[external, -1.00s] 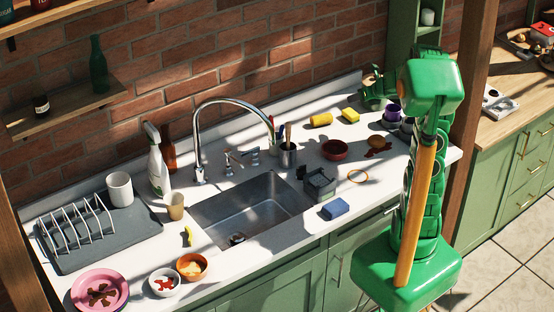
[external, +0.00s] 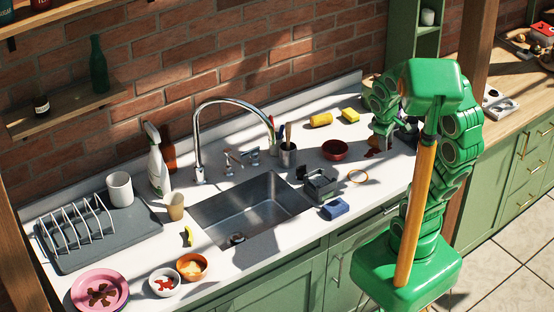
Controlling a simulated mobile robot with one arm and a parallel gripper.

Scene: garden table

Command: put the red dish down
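A dark red dish (external: 335,150) sits upright on the white counter, right of the sink and left of my gripper. My gripper (external: 381,141) is low over the right end of the counter, apart from this dish. Its fingers are small and partly hidden by my own green arm, so I cannot tell whether they are open or shut, or whether they touch anything. A flat dark red piece (external: 372,153) shows just below my gripper, partly covered.
The sink (external: 250,208) lies left, with a grey caddy (external: 319,184) and blue sponge (external: 335,208) beside it. A yellow cup (external: 321,120) and yellow sponge (external: 350,115) are at the back.

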